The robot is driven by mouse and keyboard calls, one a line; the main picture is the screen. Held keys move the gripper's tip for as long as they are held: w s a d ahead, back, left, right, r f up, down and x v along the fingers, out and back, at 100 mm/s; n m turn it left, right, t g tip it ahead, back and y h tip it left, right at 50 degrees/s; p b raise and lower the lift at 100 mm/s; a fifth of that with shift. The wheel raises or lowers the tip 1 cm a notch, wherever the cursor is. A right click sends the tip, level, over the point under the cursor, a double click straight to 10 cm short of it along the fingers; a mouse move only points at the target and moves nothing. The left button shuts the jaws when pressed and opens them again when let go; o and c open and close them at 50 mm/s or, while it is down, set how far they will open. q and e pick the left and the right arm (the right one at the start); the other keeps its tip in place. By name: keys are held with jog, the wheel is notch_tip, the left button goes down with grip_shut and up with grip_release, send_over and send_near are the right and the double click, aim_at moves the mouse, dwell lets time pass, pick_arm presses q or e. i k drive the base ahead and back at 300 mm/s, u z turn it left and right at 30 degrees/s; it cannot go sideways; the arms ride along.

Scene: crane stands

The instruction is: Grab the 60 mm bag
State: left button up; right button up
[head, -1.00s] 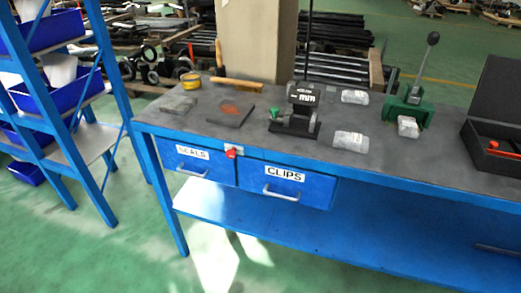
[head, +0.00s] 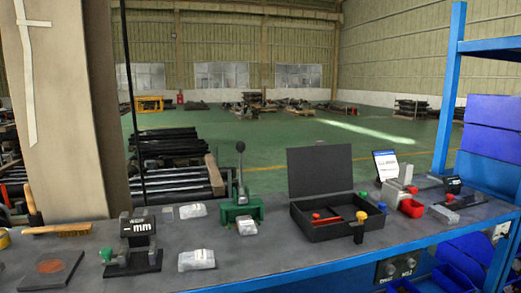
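Three small clear bags with pale labels lie on the grey workbench (head: 290,258) in the head view. One bag (head: 192,210) lies at the back, left of the green lever press (head: 240,203). A second bag (head: 196,260) lies nearer the front edge. A third bag (head: 246,226) lies at the foot of the press. Their label print is too small to read, so I cannot tell which is the 60 mm bag. Neither of my grippers is in view.
A black device marked "mm" (head: 138,240) stands left of the bags. An open black case (head: 325,215) with red and yellow-handled tools lies to their right. A pillar (head: 62,110) rises behind the bench.

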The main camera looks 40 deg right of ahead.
aim_at(246, 226)
jog(key=z, duration=1)
